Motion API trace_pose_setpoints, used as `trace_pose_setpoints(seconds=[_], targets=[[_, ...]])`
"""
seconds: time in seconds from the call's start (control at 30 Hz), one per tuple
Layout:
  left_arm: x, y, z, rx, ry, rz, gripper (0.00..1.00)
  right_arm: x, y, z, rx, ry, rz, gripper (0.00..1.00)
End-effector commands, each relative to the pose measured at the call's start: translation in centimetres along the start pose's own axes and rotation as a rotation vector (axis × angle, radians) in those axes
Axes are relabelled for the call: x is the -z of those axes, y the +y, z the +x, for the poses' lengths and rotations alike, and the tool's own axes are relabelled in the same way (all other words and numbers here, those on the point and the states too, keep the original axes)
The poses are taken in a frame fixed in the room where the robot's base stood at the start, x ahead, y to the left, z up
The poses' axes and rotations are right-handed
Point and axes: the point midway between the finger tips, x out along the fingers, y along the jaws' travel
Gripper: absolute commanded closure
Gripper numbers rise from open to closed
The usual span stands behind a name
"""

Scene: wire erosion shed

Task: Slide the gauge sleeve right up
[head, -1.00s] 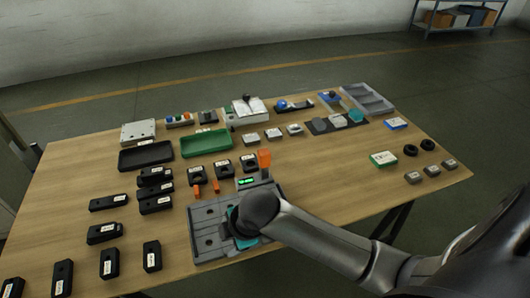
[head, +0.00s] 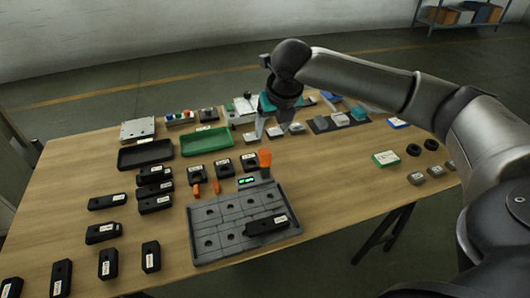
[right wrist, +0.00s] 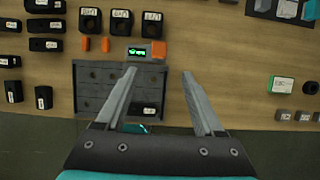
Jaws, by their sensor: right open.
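The gauge (head: 247,181) is a small grey unit with a lit green display at the back edge of the grey plate. An orange upright piece, which I take for the gauge sleeve (head: 264,158), stands at its right end. Both show in the right wrist view, the gauge (right wrist: 137,52) and the orange sleeve (right wrist: 157,49). How high the sleeve sits is not clear. My right gripper (head: 262,130) is open and empty, raised above the table behind the sleeve. In the right wrist view its fingers (right wrist: 158,73) are spread, with nothing between them. My left gripper is not in view.
A grey plate (head: 215,240) with round recesses carries a black labelled block (head: 266,225) at its front right. Several black blocks lie left of it. Two small orange pieces (head: 196,190) lie left of the gauge. The table (head: 330,185) right of the plate is clear.

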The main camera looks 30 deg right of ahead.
Motion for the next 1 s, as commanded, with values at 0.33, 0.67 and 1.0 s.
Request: trace_pose_setpoints(seconds=[0.33,0.67,1.0], targets=[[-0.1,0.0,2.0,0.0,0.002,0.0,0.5,0.2,0.1,6.8,-0.001,0.003,0.004,0.3],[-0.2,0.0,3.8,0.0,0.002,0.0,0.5,0.2,0.2,12.9,-0.001,0.0,0.003,0.3],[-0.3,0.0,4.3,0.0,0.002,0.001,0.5,0.1,0.1,14.8,0.0,-0.001,0.002,0.3]])
